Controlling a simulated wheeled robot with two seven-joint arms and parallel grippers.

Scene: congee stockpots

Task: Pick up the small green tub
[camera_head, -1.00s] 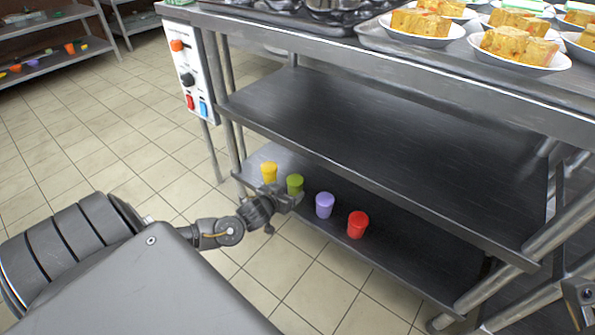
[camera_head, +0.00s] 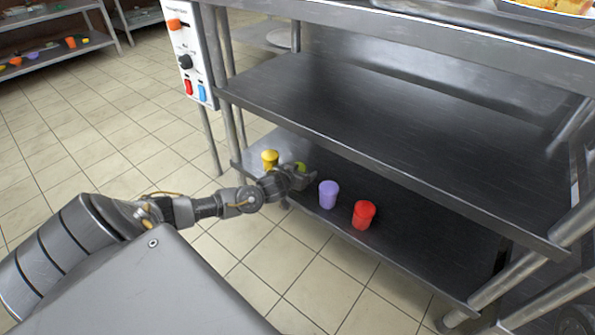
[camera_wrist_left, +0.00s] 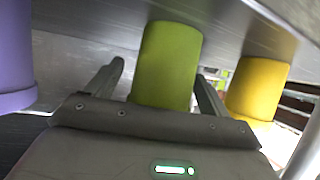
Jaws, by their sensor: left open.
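The small green tub (camera_head: 300,167) stands on the bottom shelf, mostly hidden behind my left gripper (camera_head: 304,177) in the head view. In the left wrist view the green tub (camera_wrist_left: 167,65) stands between the two spread fingers of my left gripper (camera_wrist_left: 162,85). The fingers are open, one on each side of it, and I cannot tell whether either touches it. My right gripper cannot be made out in these views.
A yellow tub (camera_head: 270,159) stands left of the green one, and a purple tub (camera_head: 328,194) and a red tub (camera_head: 363,214) stand to its right. The middle shelf (camera_head: 380,120) above is bare. A white control box (camera_head: 188,55) hangs at the table's left end.

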